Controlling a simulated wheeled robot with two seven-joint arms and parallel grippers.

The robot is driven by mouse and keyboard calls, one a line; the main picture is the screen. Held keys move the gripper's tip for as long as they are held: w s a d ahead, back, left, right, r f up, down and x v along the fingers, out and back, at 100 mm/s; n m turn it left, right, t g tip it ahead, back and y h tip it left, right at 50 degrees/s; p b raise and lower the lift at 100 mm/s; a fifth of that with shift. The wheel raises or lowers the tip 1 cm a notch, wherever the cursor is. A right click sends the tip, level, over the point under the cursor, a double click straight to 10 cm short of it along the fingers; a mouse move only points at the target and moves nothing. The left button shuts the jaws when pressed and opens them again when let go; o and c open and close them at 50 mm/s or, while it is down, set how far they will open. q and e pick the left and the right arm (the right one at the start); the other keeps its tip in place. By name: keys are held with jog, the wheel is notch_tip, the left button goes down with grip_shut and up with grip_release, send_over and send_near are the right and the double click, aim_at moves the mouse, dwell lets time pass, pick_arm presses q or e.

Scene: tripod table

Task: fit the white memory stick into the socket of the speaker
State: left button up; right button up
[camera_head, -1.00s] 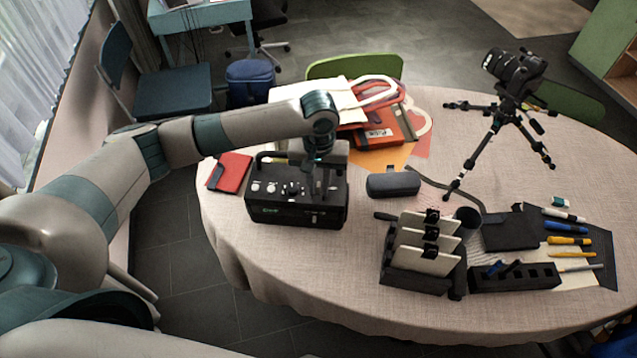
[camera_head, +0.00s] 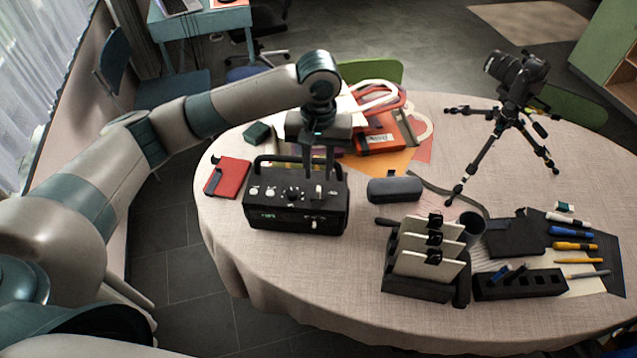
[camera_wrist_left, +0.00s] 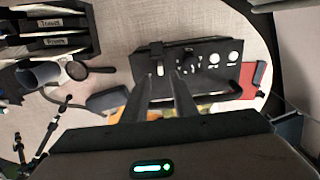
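The speaker (camera_head: 265,217) is a black box with a carry handle and knobs, near the table's left front edge. A small white piece, which looks like the memory stick (camera_head: 319,191), stands upright on the right part of its sloping panel; in the left wrist view it shows as a pale piece (camera_wrist_left: 160,69). I cannot tell how deep it sits in a socket. My left gripper (camera_head: 319,176) points down just above and behind it, fingers apart; its fingers also show in the left wrist view (camera_wrist_left: 163,84). My right gripper is not in view.
A dark grey case (camera_head: 395,189) lies right of the speaker and a red notebook (camera_head: 228,177) left of it. A black rack (camera_head: 417,286) with white cards, a cup (camera_head: 470,225) and a camera tripod (camera_head: 500,125) stand further right. Orange and white bags lie behind.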

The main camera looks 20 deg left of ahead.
pick_arm(q)
notch_tip(320, 180, up, 4)
jog(key=shift+r+b, duration=0.1)
jog(key=shift+b, duration=0.3)
dwell(0.6)
